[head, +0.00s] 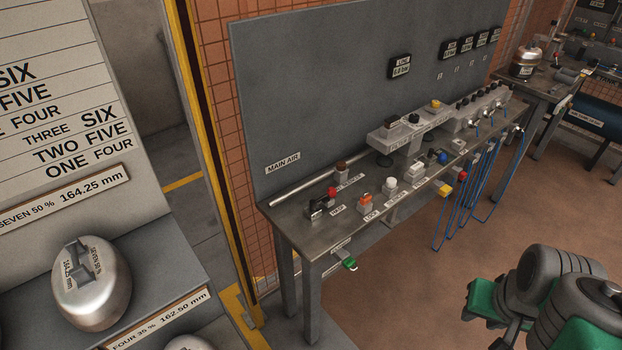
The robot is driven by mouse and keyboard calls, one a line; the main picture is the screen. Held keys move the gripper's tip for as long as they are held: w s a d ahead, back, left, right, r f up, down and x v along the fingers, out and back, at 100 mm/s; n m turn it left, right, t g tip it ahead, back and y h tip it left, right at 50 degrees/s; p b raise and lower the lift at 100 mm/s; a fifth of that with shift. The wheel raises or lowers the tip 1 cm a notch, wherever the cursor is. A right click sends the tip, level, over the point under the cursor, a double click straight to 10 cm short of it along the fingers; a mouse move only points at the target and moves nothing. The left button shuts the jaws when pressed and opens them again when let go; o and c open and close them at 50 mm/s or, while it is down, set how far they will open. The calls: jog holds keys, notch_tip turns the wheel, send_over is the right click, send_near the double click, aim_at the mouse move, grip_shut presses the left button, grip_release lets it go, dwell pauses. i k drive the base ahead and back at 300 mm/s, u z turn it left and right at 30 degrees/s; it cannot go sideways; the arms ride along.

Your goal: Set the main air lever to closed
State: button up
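The "MAIN AIR" label (283,163) is on the left end of the grey back panel. Below it, on the near left corner of the bench, a small dark fitting (317,210) carries a red handle (331,192). It is the closest lever-like part to the label, but I cannot tell for sure that it is the main air lever, or read its position. A green handle (349,264) sticks out below the bench's front edge, beside small labels too small to read. My gripper's fingers are not in view; grey and green parts that look like my arm show at the lower right.
The metal bench (292,226) also holds a pipe, an orange switch (365,199), several knobs and a yellow handle (442,190). Blue hoses (470,200) hang from its front right. A stand (185,265) with metal weights is at left. Brown floor in front of the bench is clear.

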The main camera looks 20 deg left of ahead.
aim_at(332, 192)
jog(key=u, duration=0.7)
jog(key=i, duration=0.85)
jog(key=u, duration=0.65)
